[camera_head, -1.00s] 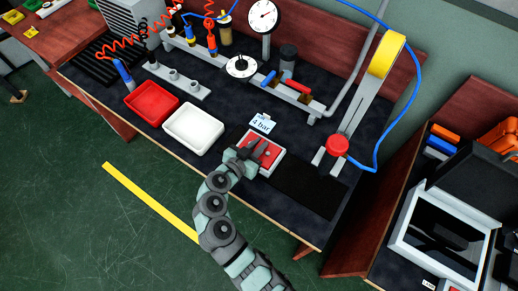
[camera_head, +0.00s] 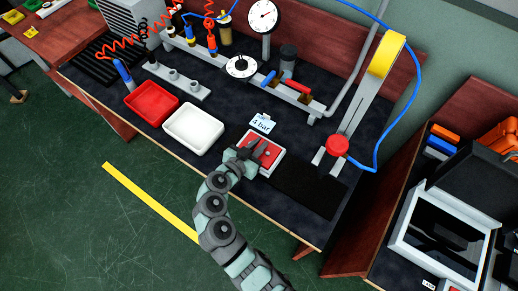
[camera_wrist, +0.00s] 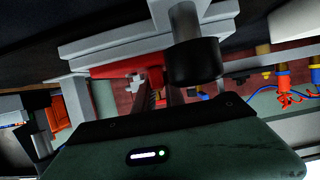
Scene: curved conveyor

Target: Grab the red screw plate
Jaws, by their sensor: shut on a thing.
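The red screw plate (camera_head: 270,158) lies in a light grey frame near the front edge of the dark workbench in the head view. My gripper (camera_head: 255,149) reaches in from the lower left and is shut on the plate, covering its left part. In the wrist view a red surface (camera_wrist: 125,70) shows beyond the fingers of my gripper (camera_wrist: 162,92). The exact contact between the fingers and the plate is hidden.
A white tray (camera_head: 193,128) and a red tray (camera_head: 151,103) stand left of the plate. A "4 bar" card (camera_head: 262,123) stands just behind it.

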